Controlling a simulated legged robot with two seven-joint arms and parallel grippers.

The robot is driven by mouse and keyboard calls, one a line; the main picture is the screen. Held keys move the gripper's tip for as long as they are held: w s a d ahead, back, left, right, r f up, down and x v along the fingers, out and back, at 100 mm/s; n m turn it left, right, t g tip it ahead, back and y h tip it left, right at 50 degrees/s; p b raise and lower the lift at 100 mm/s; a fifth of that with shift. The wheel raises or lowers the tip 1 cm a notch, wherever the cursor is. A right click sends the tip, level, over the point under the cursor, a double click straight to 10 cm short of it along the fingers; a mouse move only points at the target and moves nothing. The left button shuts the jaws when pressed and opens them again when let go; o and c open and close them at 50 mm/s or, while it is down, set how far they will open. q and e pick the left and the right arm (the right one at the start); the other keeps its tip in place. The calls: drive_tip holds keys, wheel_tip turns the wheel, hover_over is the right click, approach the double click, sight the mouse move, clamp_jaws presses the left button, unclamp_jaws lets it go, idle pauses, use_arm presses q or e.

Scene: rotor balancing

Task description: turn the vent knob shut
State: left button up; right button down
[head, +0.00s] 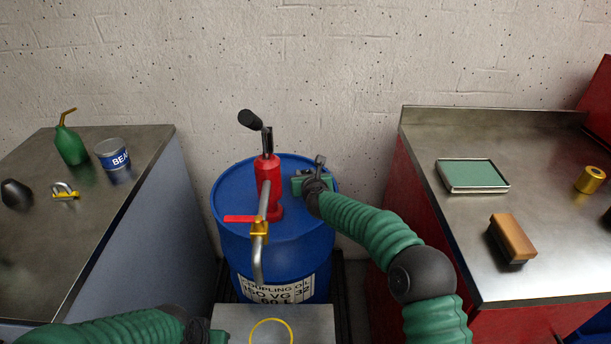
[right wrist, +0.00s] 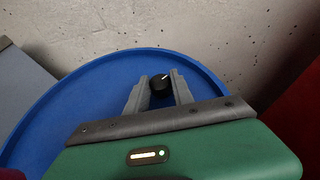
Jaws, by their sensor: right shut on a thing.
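The vent knob (right wrist: 158,86) is a small black knob with a white mark, on the blue top of the oil drum (head: 232,190). In the right wrist view it sits between the two grey fingers of my right gripper (right wrist: 158,92), which is shut on it. The white mark points up and to the right. In the head view my right gripper (head: 319,164) is at the right rear of the drum top and hides the knob. My left gripper (head: 217,338) is at the bottom edge, cut off, and its fingers cannot be made out.
A red hand pump (head: 268,180) with a spout and red lever stands on the drum, left of my right gripper. A grey surface with a yellow ring (head: 271,331) is in front. Metal-topped benches stand left (head: 110,190) and right (head: 455,225), holding small items.

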drive_tip(key=shift+d+f+n+y+b, duration=0.2)
drive_tip(key=shift+f+n+y+b, duration=0.2)
drive_tip(key=shift+y+b, duration=0.25)
drive_tip(key=shift+r+n+g+y, duration=0.35)
drive_tip(key=shift+n+g+y, duration=0.05)
drive_tip(key=shift+n+y, duration=0.5)
use_arm(q)
drive_tip(key=shift+s+x, duration=0.25)
drive_tip(key=shift+x, duration=0.8)
drive_tip(key=shift+f, duration=0.1)
use_arm(e)
drive_tip(key=c, duration=1.1)
unclamp_jaws()
